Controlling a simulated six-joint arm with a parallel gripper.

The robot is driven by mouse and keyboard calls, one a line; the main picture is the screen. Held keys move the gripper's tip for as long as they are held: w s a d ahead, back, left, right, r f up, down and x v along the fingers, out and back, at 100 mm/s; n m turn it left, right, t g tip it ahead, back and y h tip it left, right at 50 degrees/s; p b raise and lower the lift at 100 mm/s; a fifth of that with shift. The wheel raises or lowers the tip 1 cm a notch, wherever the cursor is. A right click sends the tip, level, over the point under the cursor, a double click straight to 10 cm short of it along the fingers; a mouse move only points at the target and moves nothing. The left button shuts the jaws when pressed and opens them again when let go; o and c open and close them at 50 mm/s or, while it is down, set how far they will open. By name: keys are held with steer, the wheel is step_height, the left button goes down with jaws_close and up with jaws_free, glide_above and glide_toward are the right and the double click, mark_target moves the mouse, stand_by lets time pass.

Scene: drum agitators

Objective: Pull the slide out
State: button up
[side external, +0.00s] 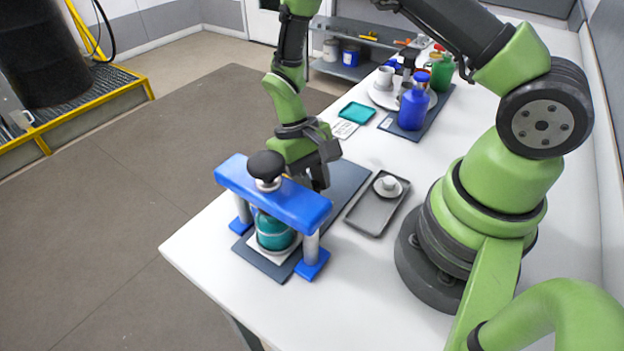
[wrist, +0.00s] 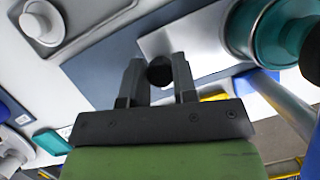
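The slide is a pale metal plate (wrist: 190,38) under the teal jar (wrist: 262,35) in the wrist view. In the side view, its light edge (side external: 258,254) shows beneath the teal jar (side external: 274,232), inside the blue press frame (side external: 272,192). A black round knob (wrist: 160,72) sits at the slide's near end in the wrist view. My gripper (wrist: 158,70) has its fingers apart, one on each side of the knob. Whether they press on it cannot be told.
A dark mat (side external: 345,185) lies under the frame. A grey tray (side external: 371,218) with a white lidded cup (side external: 388,185) is to its right. A teal tray (side external: 356,112), a blue bottle (side external: 412,108) and a green jug (side external: 441,72) stand farther back.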

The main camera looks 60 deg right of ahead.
jaws_close()
steer(key=d, duration=1.1)
steer(key=shift+d, duration=0.3)
steer(key=o, duration=0.8)
jaws_free()
steer(key=v, duration=1)
